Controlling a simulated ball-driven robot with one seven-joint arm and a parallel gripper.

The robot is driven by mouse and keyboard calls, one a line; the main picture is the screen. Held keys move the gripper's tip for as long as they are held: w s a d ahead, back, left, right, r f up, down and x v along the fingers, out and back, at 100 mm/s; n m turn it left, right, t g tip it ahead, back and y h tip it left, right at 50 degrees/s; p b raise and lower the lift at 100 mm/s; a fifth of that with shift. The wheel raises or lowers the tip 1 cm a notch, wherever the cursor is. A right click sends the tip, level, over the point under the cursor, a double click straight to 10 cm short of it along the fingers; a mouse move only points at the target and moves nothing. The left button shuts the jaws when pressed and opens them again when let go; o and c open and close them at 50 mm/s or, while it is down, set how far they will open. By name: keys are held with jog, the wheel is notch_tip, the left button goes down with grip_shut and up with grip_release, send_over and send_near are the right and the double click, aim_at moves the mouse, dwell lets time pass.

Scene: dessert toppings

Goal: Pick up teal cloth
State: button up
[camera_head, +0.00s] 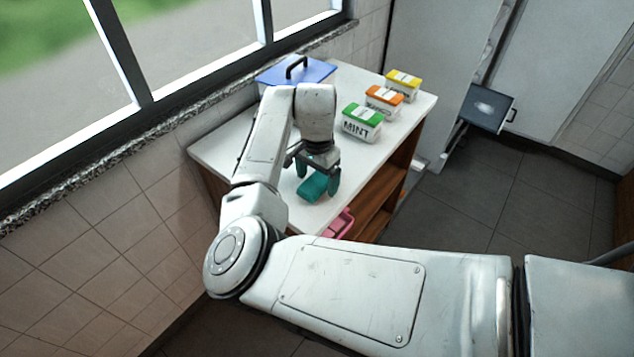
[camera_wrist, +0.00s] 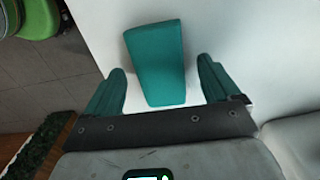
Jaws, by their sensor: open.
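The teal cloth (camera_head: 312,188) is a small folded block lying on the white top of the counter (camera_head: 230,160), near its front edge. In the wrist view the cloth (camera_wrist: 157,62) lies between and a little ahead of the two teal fingertips. My gripper (camera_head: 319,180) is above the counter at the cloth, and it also shows in the wrist view (camera_wrist: 160,88) with its fingers spread. There is a gap on each side of the cloth, and nothing is held. Part of the cloth is hidden behind the fingers in the head view.
Tubs with green (camera_head: 362,122), orange (camera_head: 384,99) and yellow (camera_head: 403,83) lids stand along the counter's right side. A blue-lidded box (camera_head: 310,72) with a black handle is at the back. A pink item (camera_head: 343,224) sits below the counter top. A window wall borders the left.

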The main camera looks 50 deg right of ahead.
jog(key=shift+c, duration=0.4)
jog(key=c, duration=1.1)
jog(key=shift+o, duration=0.2)
jog(key=shift+r, duration=0.15)
jog(key=shift+r, duration=0.7)
jog(key=s+d+r+b, duration=0.1)
jog(key=s+d+r, duration=0.2)
jog(key=s+r, duration=0.8)
jog(key=s, duration=0.2)
jog(key=shift+s+d+r, duration=0.2)
jog(key=shift+s+d, duration=0.1)
jog(key=shift+d, duration=0.05)
